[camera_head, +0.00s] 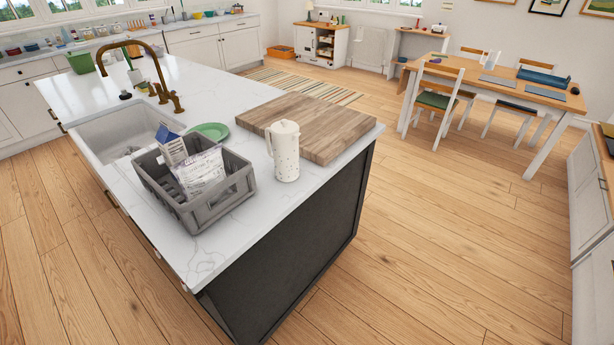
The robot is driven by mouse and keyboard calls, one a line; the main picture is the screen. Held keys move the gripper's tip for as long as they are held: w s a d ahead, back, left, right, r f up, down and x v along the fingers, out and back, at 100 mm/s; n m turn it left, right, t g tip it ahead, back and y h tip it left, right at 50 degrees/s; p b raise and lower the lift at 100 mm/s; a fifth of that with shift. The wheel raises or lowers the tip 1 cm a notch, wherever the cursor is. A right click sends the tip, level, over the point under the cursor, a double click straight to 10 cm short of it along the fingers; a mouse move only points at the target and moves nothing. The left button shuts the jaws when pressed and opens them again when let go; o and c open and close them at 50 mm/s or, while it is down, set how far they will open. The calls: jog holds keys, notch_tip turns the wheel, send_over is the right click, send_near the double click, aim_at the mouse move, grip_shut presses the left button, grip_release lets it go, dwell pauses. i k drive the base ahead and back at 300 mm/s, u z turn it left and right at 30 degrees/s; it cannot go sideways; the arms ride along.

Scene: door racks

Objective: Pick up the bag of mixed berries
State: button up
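A whitish plastic bag with printing (201,172) stands in a grey crate (215,208) on the kitchen island. It may be the bag of mixed berries, but its label is too small to read. A blue and white carton (171,144) stands behind it in the same crate. Other contents low in the crate are partly hidden by its walls. My gripper is not in view.
A speckled white pitcher (285,152) stands right of the crate, next to a wooden board (306,126). A green plate (211,131) lies behind the crate. A sink (122,130) with a brass faucet (150,75) is at left. The floor (430,230) right of the island is clear.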

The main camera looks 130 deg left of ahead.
aim_at(196, 174)
jog(key=z, duration=2.8)
jog(key=k, duration=2.2)
jog(key=z, duration=2.05)
jog(key=i, duration=0.5)
jog(key=z, duration=0.05)
